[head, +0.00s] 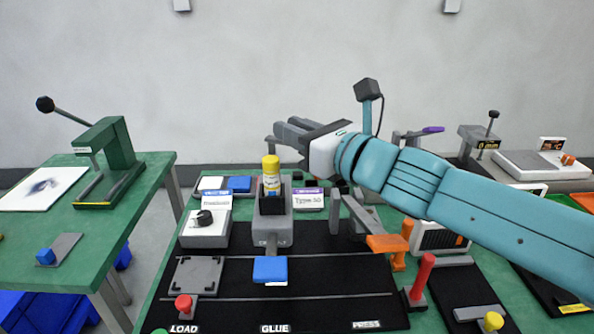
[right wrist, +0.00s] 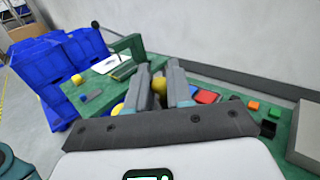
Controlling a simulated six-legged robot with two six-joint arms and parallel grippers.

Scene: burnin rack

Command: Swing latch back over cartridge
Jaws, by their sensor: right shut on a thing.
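The cartridge (head: 271,178), a cylinder with a yellow cap and pale label, stands upright in a dark holder on a grey dispenser base (head: 264,232). My right gripper (head: 286,132) is above and slightly right of the cap, apart from it in the head view. In the right wrist view its fingers (right wrist: 164,88) are close together around a small yellow piece (right wrist: 159,86); I cannot tell whether this is the latch. The latch itself cannot be made out clearly, and the gripper hides part of the space behind the cartridge. My left gripper is out of view.
A blue pad (head: 270,270) sits in front of the dispenser. A grey dial box (head: 205,229) is left of it, and an orange-handled clamp (head: 387,244) is right. A green press (head: 112,160) stands on the left table.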

